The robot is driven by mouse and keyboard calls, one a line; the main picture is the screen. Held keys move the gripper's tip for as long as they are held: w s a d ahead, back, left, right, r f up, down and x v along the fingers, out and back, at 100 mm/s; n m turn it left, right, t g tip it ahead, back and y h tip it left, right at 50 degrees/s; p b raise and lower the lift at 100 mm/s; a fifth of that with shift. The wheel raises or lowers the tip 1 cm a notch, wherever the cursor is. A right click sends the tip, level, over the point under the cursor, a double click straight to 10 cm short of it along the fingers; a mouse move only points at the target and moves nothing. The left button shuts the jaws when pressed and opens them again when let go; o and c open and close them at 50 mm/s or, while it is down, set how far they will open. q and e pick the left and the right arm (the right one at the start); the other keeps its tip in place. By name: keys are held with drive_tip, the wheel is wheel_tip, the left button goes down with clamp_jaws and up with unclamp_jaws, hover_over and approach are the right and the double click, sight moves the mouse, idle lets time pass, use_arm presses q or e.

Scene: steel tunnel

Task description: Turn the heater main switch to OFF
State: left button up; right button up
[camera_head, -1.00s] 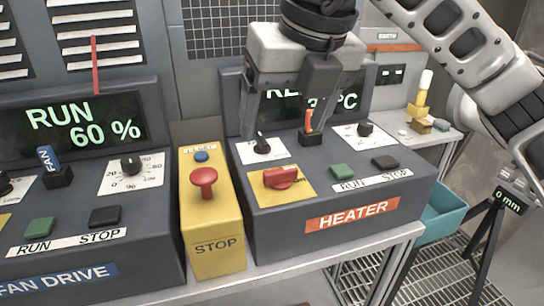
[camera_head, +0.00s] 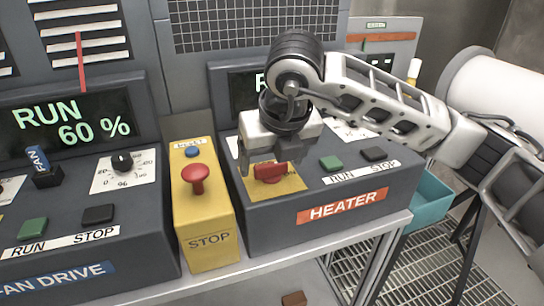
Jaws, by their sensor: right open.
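The heater main switch is a red rotary knob (camera_head: 269,173) on a yellow plate (camera_head: 291,185) at the left of the heater console (camera_head: 275,225). Its handle lies roughly crosswise in the picture. My right gripper (camera_head: 263,162) is just above and behind the knob, pointing down, with its fingers apart and nothing held. Its fingertips come close to the knob; I cannot tell whether they touch it. The hand and arm hide the small knobs behind and most of the heater display. My left gripper is not in view.
A yellow stop box (camera_head: 206,225) with a red mushroom button (camera_head: 196,177) stands close left of the heater console. Green (camera_head: 331,163) and black (camera_head: 373,153) buttons lie to the right of the knob. The fan drive console (camera_head: 80,235) is at left, a teal bin (camera_head: 430,200) at right.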

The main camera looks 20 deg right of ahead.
drive_tip(key=shift+w+f, duration=0.2)
drive_tip(key=shift+f, duration=0.4)
drive_tip(key=c, duration=1)
